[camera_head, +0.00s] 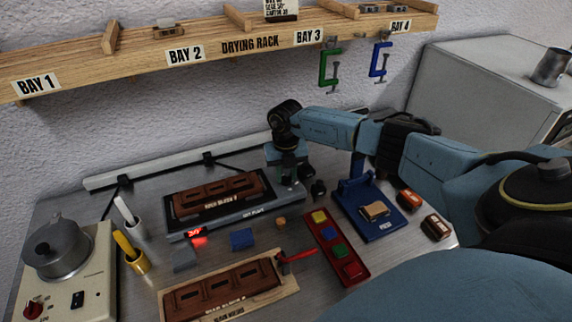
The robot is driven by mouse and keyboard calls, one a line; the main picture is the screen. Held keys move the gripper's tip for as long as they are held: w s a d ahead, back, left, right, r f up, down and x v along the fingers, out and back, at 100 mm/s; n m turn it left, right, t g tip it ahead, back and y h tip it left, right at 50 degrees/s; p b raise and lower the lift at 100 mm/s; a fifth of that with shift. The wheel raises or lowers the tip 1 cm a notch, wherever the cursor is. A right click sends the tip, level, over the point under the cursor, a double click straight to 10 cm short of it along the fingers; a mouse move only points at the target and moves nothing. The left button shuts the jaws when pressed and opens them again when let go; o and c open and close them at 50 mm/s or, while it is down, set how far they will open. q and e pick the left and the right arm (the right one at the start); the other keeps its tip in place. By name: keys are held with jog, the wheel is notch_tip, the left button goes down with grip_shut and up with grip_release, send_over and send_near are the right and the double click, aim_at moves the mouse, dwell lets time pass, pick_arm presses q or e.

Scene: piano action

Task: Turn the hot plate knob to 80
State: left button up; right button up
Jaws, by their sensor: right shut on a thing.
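The hot plate (235,218) is a dark slab with a "HOT PLATE" label, standing mid-table with a brown slotted block (215,194) on top. A small red lit display (198,232) is at its front left; its digits are too small to read surely. My right gripper (287,176) points down at the hot plate's right end, shut on what seems to be the hot plate knob. The knob is hidden by the gripper, so its setting cannot be seen. My left gripper is out of view.
A pot (57,250) stands on a beige heater with a red knob (34,305) at left. The drying rack (220,42) hangs above.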

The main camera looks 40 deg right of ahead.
jog(key=m+p, duration=0.2)
jog(key=m, duration=0.2)
jog(key=shift+r+m, duration=0.15)
jog(key=shift+m, duration=0.25)
jog(key=m+p, duration=0.2)
jog(key=m, duration=0.1)
jog(key=shift+m, duration=0.3)
jog(key=m+p, duration=0.3)
jog(key=m, duration=0.1)
jog(key=shift+m+p, duration=0.8)
jog(key=shift+m, duration=0.8)
jog(key=o, duration=1)
